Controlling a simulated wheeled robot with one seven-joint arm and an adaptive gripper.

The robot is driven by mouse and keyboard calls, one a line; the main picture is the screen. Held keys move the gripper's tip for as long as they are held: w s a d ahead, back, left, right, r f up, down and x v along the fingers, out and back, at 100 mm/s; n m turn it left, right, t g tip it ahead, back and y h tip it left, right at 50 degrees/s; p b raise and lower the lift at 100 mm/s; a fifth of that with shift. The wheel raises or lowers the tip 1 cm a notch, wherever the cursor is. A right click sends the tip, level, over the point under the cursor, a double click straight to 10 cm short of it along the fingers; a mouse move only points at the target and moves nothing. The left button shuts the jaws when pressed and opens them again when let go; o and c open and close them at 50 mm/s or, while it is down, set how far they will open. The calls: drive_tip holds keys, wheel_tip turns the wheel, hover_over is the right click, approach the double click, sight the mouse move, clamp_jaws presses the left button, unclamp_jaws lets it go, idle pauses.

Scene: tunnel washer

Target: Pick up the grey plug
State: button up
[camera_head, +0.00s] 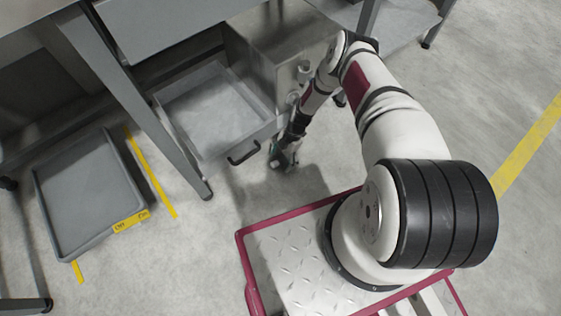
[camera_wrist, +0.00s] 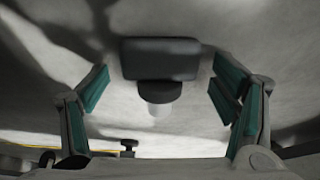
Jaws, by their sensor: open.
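The grey plug shows in the wrist view as a dark grey block (camera_wrist: 160,60) with a round collar and a paler tip below it in the picture. My gripper (camera_wrist: 161,84) is open, with teal finger pads to the left and right of the plug. Gaps show between the plug and both pads, so neither finger appears to touch it. In the head view my gripper (camera_head: 284,164) points down low beside the open drawer. I cannot make out the plug clearly there.
A grey tray (camera_head: 52,232) with a yellow label lies on the floor at left. The floor at right is clear.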

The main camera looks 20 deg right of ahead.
sight(279, 159)
drive_tip(key=shift+c, duration=0.2)
drive_tip(key=c, duration=1.4)
drive_tip(key=shift+o, duration=0.2)
drive_tip(key=shift+r, duration=0.15)
drive_tip(key=shift+r+p, duration=0.4)
drive_tip(key=shift+r, duration=0.05)
wheel_tip(279, 159, up, 3)
drive_tip(key=shift+p, duration=0.95)
drive_tip(key=s+p, duration=0.1)
drive_tip(key=s, duration=0.4)
drive_tip(key=s+p, duration=0.2)
drive_tip(key=s, duration=0.3)
drive_tip(key=s+r+p, duration=0.1)
drive_tip(key=s+p, duration=0.1)
drive_tip(key=s, duration=0.4)
drive_tip(key=shift+d, duration=0.4)
